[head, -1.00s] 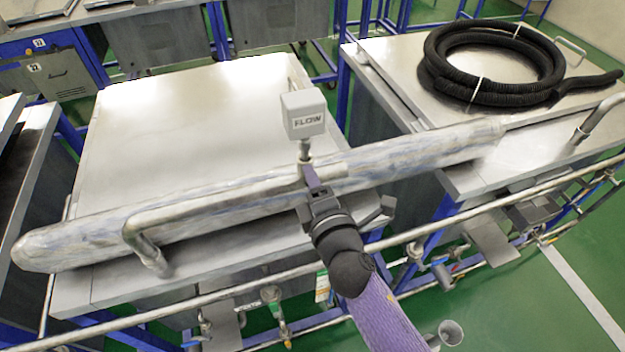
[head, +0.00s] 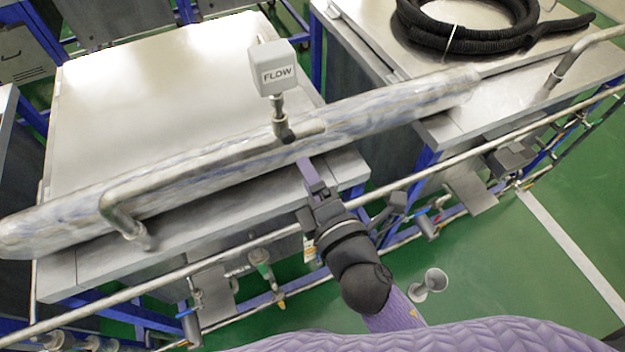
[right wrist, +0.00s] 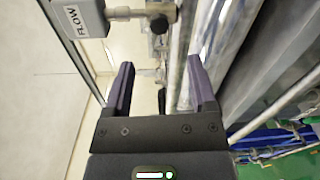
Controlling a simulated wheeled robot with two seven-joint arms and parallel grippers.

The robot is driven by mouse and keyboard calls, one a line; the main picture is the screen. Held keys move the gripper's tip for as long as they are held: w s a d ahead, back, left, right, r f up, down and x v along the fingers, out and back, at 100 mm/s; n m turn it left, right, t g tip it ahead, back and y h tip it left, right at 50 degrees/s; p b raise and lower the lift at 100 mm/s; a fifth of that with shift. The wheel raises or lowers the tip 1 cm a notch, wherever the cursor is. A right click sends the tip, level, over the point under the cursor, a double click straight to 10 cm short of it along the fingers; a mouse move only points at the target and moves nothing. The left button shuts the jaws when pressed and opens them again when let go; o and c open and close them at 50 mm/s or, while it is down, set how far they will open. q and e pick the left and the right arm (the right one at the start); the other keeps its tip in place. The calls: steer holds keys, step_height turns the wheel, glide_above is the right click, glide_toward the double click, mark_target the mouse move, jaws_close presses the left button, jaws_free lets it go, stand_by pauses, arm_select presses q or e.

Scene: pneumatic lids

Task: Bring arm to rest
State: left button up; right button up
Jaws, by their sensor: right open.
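My right gripper (head: 303,158) points away from me at the near edge of the left metal lid (head: 160,90). Its purple fingers are just on the near side of the bent metal handle (head: 190,172). In the right wrist view, the fingers (right wrist: 160,70) stand apart with nothing gripped between them. A grey box marked FLOW (head: 273,68) stands on a short stem by the handle's right end. It also shows at the upper left of the right wrist view (right wrist: 82,18). My left gripper is out of view.
A long silvery wrapped pipe (head: 400,105) lies slanted across both tables. A coiled black hose (head: 480,42) rests on the right lid (head: 375,45). A thin metal rail (head: 470,150) runs along the front, with valves below it. Green floor (head: 500,270) is open at the lower right.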

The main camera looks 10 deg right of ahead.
steer(key=shift+s+d, duration=0.2)
steer(key=shift+s, duration=0.35)
